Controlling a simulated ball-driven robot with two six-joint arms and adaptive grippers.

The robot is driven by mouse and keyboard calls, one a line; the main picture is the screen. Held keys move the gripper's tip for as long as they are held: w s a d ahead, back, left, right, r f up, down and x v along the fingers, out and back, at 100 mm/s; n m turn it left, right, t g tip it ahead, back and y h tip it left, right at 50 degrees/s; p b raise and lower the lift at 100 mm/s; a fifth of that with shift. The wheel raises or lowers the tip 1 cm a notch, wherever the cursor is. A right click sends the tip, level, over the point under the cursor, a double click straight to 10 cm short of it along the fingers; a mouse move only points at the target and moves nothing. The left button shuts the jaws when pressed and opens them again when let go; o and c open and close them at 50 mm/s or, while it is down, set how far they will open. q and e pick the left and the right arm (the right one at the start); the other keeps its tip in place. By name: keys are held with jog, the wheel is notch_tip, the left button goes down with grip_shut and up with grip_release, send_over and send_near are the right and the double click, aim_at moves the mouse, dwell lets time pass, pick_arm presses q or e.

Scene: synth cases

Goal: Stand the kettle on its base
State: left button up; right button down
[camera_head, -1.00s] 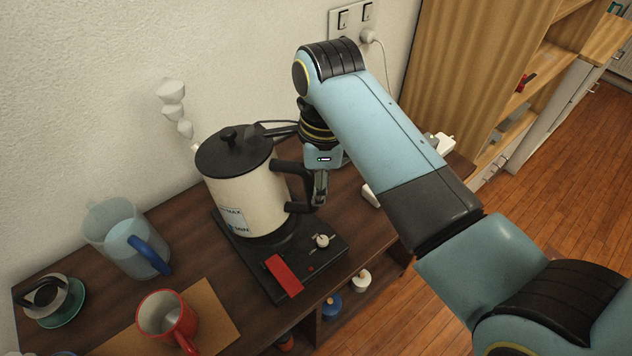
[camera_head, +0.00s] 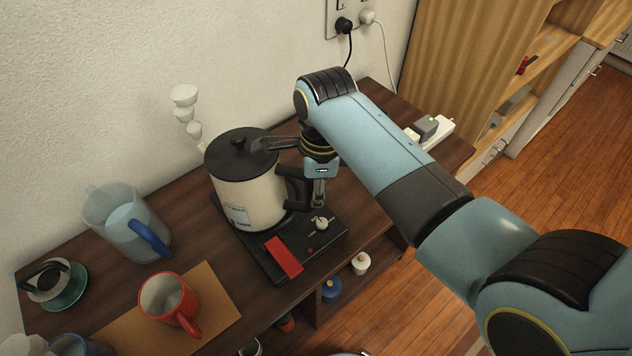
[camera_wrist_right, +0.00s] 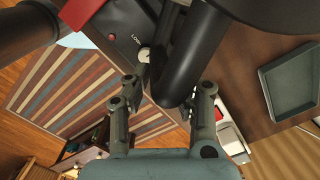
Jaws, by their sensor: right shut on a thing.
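The cream kettle (camera_head: 248,200) with a black lid is upright over the black base (camera_head: 262,262), at the base's back-left part. The base also shows in the wrist view (camera_wrist_right: 118,22). It has a red bar and a pale knob. My right gripper (camera_head: 318,192) is shut on the kettle's black handle (camera_head: 296,188), at the kettle's right side. The handle also shows between the fingers in the right wrist view (camera_wrist_right: 190,65). I cannot tell whether the kettle's bottom touches the base; its underside is hidden. My left gripper is not in view.
A clear jug (camera_head: 125,222) with a blue handle and a red mug (camera_head: 170,303) on a brown mat stand left of the base. Pale puffs (camera_head: 184,112) rise by the kettle against the wall. A power strip (camera_head: 432,130) lies at the back right.

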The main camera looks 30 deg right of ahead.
dwell(0.3)
jog(key=shift+s+f, duration=0.25)
jog(key=shift+f, duration=0.3)
jog(key=shift+w+a+f+b, duration=0.1)
jog(key=shift+w+f+b, duration=0.05)
jog(key=shift+f+b, duration=0.25)
jog(key=shift+f, duration=0.15)
dwell(0.4)
